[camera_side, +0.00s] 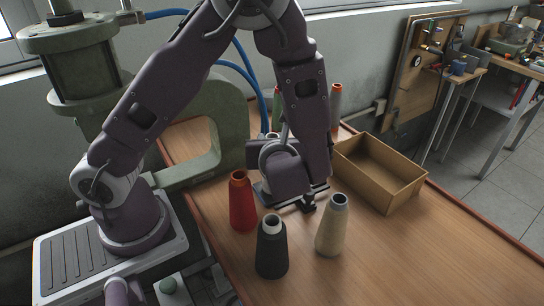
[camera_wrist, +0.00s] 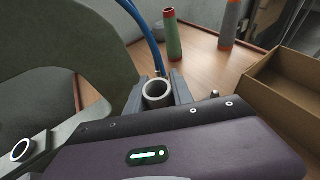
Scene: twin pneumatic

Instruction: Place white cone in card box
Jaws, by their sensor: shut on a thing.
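My gripper (camera_wrist: 158,92) is shut on a cone in the wrist view, with one dark finger on each side of it. Only the pale, whitish-grey open top of this white cone (camera_wrist: 157,87) shows clearly; its body is mostly hidden. In the side view my wrist covers most of the grip, and I cannot tell whether the cone's base touches the table. The card box (camera_side: 393,188) is open, stands right of my gripper and looks empty. Its near wall and part of its inside show at the right of the wrist view (camera_wrist: 290,85).
A red cone (camera_side: 242,205), a black cone (camera_side: 271,250) and a cream cone (camera_side: 332,228) stand in front of my wrist. A green cone (camera_wrist: 173,38) and a grey cone (camera_wrist: 229,25) stand behind. A green press (camera_side: 225,125) is at left. The table's right front is clear.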

